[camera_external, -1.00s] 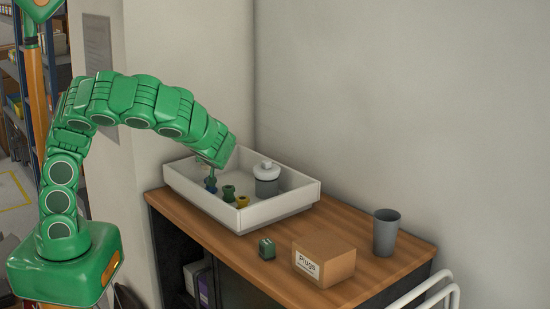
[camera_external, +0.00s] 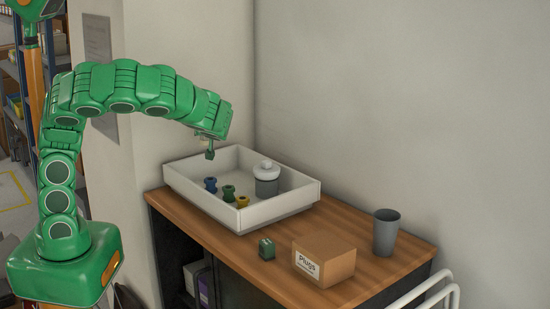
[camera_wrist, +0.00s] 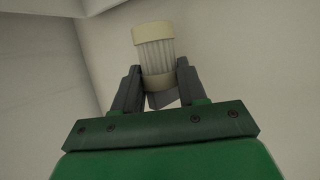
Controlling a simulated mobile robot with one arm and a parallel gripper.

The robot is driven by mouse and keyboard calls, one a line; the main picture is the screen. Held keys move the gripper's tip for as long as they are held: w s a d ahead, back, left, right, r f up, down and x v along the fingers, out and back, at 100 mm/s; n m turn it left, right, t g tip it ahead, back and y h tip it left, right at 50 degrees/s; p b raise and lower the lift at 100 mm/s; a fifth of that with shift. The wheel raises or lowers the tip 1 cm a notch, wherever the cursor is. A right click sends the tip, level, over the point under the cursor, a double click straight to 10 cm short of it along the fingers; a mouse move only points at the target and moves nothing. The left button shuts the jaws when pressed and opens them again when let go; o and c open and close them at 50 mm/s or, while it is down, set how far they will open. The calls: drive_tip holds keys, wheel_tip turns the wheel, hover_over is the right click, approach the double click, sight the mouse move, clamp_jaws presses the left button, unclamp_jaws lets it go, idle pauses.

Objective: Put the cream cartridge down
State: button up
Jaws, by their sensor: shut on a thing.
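The cream cartridge (camera_wrist: 153,54), with cream ends and a pale ribbed middle, is between the two dark fingers of my gripper (camera_wrist: 158,82) in the wrist view. The fingers are shut on its near end and its far end sticks out beyond them. In the external view my gripper (camera_external: 210,152) hangs above the left part of the white tray (camera_external: 262,218), clear of the things in it. I cannot make out the cartridge there.
The tray holds a blue (camera_external: 211,184), a green (camera_external: 228,192) and a yellow spool-like piece (camera_external: 242,201), and a lidded grey jar (camera_external: 266,180). A small green block (camera_external: 266,249), a Plugs box (camera_external: 324,262) and a grey cup (camera_external: 386,232) stand on the wooden top (camera_external: 235,248).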

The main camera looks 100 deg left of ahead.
wheel_tip(320, 180, up, 4)
drive_tip(key=shift+f, duration=0.1)
drive_tip(key=w+d+f+m+t+h, duration=0.1)
drive_tip(key=w+d+f+m+t, duration=0.2)
drive_tip(key=w+d+m+t, duration=0.35)
drive_tip(key=w+d+f+m+t+h, duration=0.1)
drive_tip(key=w+d+f+m+t, duration=0.15)
drive_tip(key=w+m+t, duration=0.55)
drive_tip(key=w+d+r+m+t+h, duration=0.2)
drive_tip(key=w+d+r+m+h, duration=0.25)
drive_tip(key=d, duration=0.65)
drive_tip(key=w+d+r+m+t+h, duration=0.1)
drive_tip(key=w+d+m+t+h, duration=0.25)
drive_tip(key=w+d+h, duration=0.55)
drive_tip(key=shift+w+d+f+g+y, duration=0.15)
drive_tip(key=shift+w+f+y, duration=0.35)
drive_tip(key=shift+w+f, duration=1.75)
drive_tip(key=shift+w+f+g+y, duration=0.2)
drive_tip(key=shift+w+f+y, duration=0.35)
drive_tip(key=shift+w+f, duration=1.7)
drive_tip(key=shift+w+d+f+g+y, duration=0.15)
drive_tip(key=shift+w+f+y, duration=0.35)
drive_tip(key=shift+w+f, duration=1.75)
drive_tip(key=shift+s+f, duration=0.25)
drive_tip(key=shift+f, duration=0.55)
drive_tip(key=shift+s+f, duration=0.25)
drive_tip(key=shift+f, duration=0.5)
drive_tip(key=shift+s+f, duration=0.25)
drive_tip(key=shift+f, duration=0.55)
